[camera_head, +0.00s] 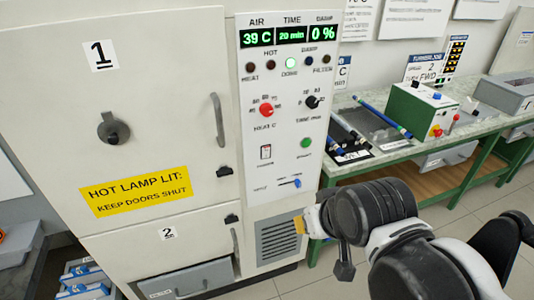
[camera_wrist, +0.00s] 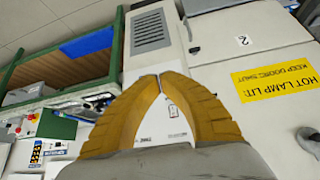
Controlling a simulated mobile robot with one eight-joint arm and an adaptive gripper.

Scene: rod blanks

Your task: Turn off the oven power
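The oven (camera_head: 150,60) is a cream cabinet with a white control panel (camera_head: 253,125). A small white and dark switch (camera_head: 266,152) sits low on the panel's left side; its label is too small to read. A small blue lever (camera_head: 297,183) is below it to the right. My gripper (camera_head: 300,224) is in front of the grille, below the panel, apart from the switch. In the wrist view, the yellow fingers of my gripper (camera_wrist: 159,77) meet at their tips with nothing between them. A small fitting (camera_wrist: 172,111) on the panel shows through the gap; I cannot tell which one.
Door 1 (camera_head: 60,90) and door 2 (camera_head: 130,243) look shut; a lower drawer (camera_head: 188,279) sticks out slightly. The ventilation grille (camera_head: 277,240) is under the panel. A green-framed bench (camera_head: 460,148) with a green box (camera_head: 416,110) and rods stands at right.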

